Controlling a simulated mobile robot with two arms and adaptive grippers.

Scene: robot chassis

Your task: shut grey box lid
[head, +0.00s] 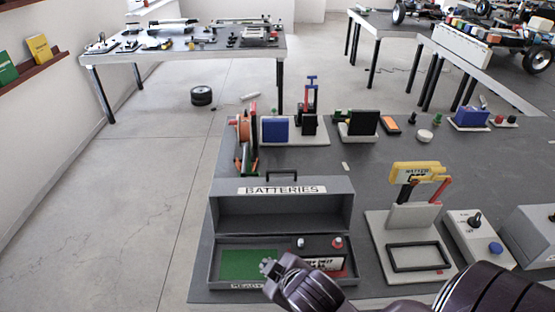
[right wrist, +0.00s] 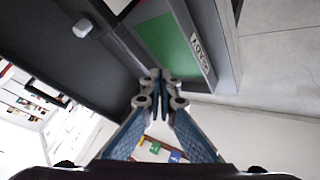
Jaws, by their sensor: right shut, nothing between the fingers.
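The grey box (head: 211,262) stands on the near left of the dark table. Its lid (head: 281,209), labelled BATTERIES and with a dark handle on top, stands up at the back, open. My left gripper is not in view.
Right of the box stands a grey stand (head: 411,216) with a yellow sign and red lever, then a switch panel (head: 478,240). Behind the lid are an orange reel (head: 244,135) and a blue block (head: 275,129). Open floor lies to the left.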

